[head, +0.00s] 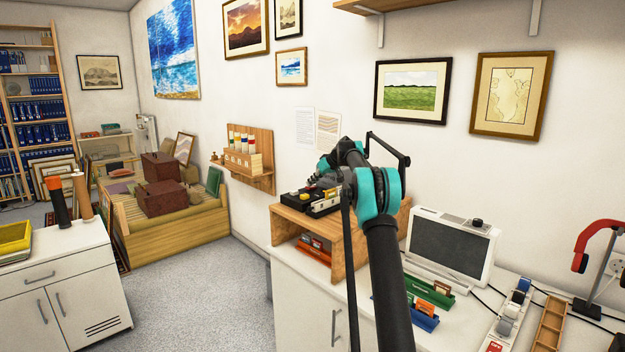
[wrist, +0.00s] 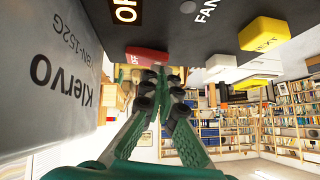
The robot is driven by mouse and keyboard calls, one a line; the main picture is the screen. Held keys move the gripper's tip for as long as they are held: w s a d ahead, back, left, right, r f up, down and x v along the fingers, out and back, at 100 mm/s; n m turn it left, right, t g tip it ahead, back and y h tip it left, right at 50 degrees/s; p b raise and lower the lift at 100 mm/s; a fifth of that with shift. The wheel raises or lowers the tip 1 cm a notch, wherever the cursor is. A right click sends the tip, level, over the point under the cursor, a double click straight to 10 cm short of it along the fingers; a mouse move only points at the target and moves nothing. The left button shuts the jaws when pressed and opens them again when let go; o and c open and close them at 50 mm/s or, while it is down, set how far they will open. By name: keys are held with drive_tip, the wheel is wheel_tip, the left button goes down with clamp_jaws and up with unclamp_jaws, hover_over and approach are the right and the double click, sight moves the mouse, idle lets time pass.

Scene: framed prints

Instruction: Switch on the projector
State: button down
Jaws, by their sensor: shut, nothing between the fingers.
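The projector (head: 318,204) is a dark device with yellow parts on top of a wooden stand in the head view. My arm partly hides it. The wrist view shows its black control panel (wrist: 205,35) close up, with a red switch (wrist: 147,55) bearing white letters, a yellow button (wrist: 264,34) marked NEXT and a FAN label. My gripper (wrist: 160,76) is shut and empty. In the head view the gripper is mostly hidden behind my arm.
The wooden stand (head: 350,233) sits on a white cabinet. A white-framed screen (head: 449,246), green and blue card trays and a power strip (head: 508,318) are to the right. Framed prints hang on the wall behind. A grey surface (wrist: 55,85) marked Klervo is close on the left in the wrist view.

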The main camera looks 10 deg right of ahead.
idle(0.3)
drive_tip(key=shift+s+a+f+h, duration=0.1)
drive_tip(key=shift+f+h, duration=0.2)
drive_tip(key=shift+h, duration=0.1)
drive_tip(key=shift+w+d+r, duration=0.25)
drive_tip(key=shift+w+d, duration=0.25)
drive_tip(key=shift+d, duration=0.1)
drive_tip(key=shift+r, duration=0.1)
